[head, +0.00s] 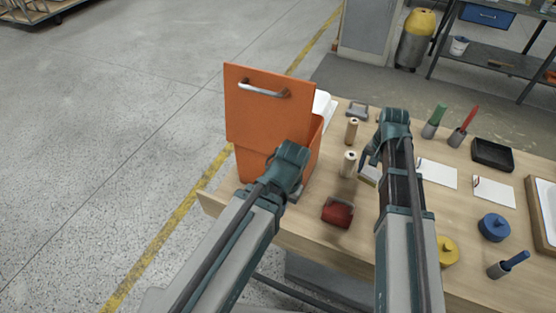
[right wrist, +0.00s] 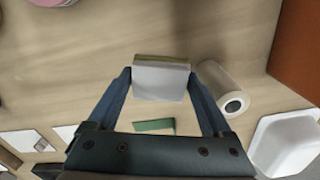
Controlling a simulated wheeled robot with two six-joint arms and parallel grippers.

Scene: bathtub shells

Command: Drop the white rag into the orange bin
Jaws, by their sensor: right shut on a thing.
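The orange bin (head: 250,162) stands at the table's left end, with an upright orange panel with a metal handle (head: 263,90) at its top. Its inside is hidden. My right gripper (head: 367,163) is right of the bin, over the table. In the right wrist view, my right gripper (right wrist: 161,82) is shut on a pale, folded-looking block with an olive edge, seemingly the white rag (right wrist: 160,84); in the head view it is mostly hidden by the gripper. My left gripper (head: 296,186) is in front of the bin; its fingers are too hidden to judge.
A red object (head: 338,212) lies near the front edge. A white container (right wrist: 285,145) is beside the bin. Brushes, cards, a black tray (head: 492,154) and a blue lidded pot (head: 494,228) fill the right side.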

